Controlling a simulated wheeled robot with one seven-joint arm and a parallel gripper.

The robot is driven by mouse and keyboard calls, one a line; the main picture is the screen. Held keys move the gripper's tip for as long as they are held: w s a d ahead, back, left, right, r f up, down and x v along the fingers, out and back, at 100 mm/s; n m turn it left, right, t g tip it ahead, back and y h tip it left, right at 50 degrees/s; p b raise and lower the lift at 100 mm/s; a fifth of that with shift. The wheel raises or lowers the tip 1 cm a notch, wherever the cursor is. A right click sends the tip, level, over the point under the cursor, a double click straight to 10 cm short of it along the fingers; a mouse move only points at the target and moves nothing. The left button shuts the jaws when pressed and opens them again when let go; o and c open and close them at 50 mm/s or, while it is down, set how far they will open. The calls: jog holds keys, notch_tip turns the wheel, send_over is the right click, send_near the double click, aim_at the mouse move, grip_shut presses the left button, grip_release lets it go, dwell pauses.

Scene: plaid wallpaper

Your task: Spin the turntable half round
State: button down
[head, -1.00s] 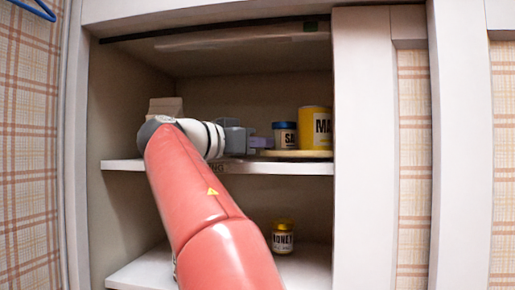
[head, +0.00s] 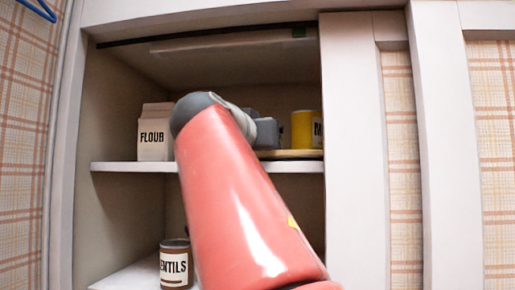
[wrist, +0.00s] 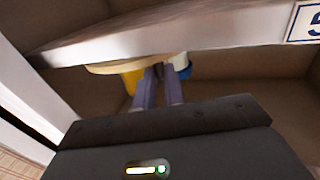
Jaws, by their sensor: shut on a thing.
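The turntable (head: 298,154) is a flat, round, light-wood disc on the upper shelf, partly hidden behind my arm in the head view. The wrist view seems upside down and shows the turntable's pale edge (wrist: 108,68). A yellow canister (head: 302,131) stands on it, also seen in the wrist view (wrist: 131,80). A white jar with a blue lid (wrist: 184,72) shows beside my fingers in the wrist view; my arm hides it in the head view. My gripper (wrist: 158,76) has its purple fingers at the turntable, shut on a small dark upright piece between the tips.
A flour carton (head: 155,132) stands on the upper shelf (head: 128,167), left of my arm. A lentils tin (head: 175,264) stands on the lower shelf. The cupboard's right-hand panel (head: 352,150) stands close to the turntable's right side. A sign (wrist: 305,22) is on the shelf's front edge.

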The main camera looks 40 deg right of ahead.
jog(key=shift+s+d, duration=0.1)
jog(key=shift+s, duration=0.4)
dwell(0.3)
jog(key=c, duration=1.5)
grip_release()
jog(key=b+v, duration=0.1)
jog(key=v, duration=0.6)
jog(key=shift+s+a, duration=0.2)
jog(key=shift+a, duration=0.1)
